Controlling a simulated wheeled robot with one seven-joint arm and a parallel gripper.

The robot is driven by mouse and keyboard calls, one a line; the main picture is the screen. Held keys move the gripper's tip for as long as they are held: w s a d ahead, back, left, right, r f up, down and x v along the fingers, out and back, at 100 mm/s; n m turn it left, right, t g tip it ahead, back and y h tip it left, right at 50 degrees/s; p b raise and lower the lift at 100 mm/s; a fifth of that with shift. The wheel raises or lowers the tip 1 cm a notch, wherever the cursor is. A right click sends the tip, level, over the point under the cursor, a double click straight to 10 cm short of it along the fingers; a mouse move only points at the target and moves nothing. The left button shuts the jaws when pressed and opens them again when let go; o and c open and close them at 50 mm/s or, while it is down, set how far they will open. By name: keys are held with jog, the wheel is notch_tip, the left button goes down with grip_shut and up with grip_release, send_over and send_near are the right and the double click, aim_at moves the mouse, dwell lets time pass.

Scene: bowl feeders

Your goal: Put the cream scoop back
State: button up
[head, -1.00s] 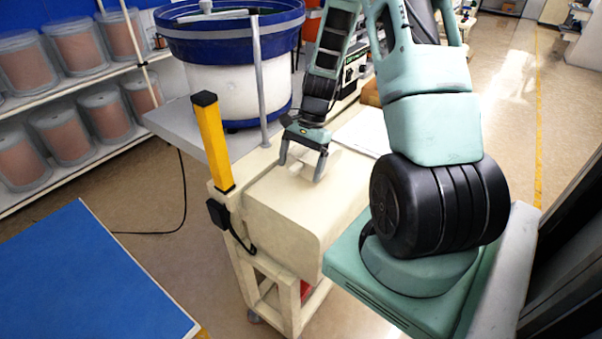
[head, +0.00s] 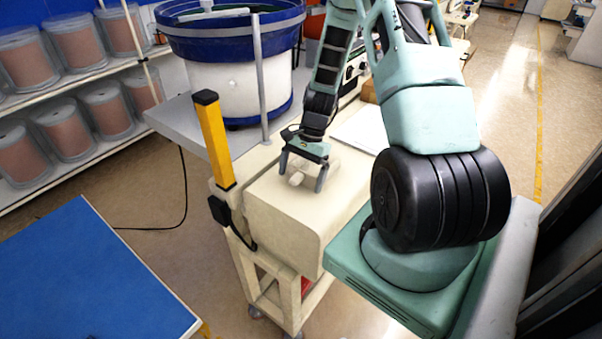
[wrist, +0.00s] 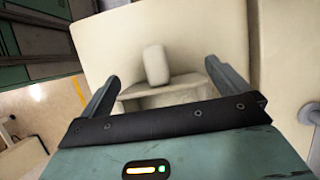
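The cream scoop (head: 297,179) rests on the cream top of the machine housing. In the wrist view its blocky handle (wrist: 156,64) stands out between my fingers, and a wider boxy part (wrist: 165,95) lies nearer the palm, partly hidden by the gripper body. My gripper (head: 302,177) is open just above the housing, with one finger on each side of the scoop. The wrist view shows a gap between each finger and the handle.
A blue bowl feeder (head: 235,35) stands behind on a grey plate. A shelf (head: 75,165) of clear tubs is at far left. A blue-topped table (head: 90,275) is at front left.

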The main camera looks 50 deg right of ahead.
jog(key=b+v, duration=0.4)
jog(key=v, duration=0.8)
jog(key=a+r+n+g+h, duration=0.1)
jog(key=a+r+n, duration=0.35)
jog(key=a, duration=0.75)
jog(key=a+r+n+h, duration=0.1)
jog(key=a+n, duration=0.6)
jog(key=a, duration=0.5)
jog(key=s+a+r+n+t+h, duration=0.1)
jog(key=s+a+n+h, duration=0.1)
jog(key=s+a+n, duration=1.1)
jog(key=s+a, duration=0.1)
jog(key=s, duration=0.3)
jog(key=shift+a+r, duration=0.25)
jog(key=shift+a, duration=0.1)
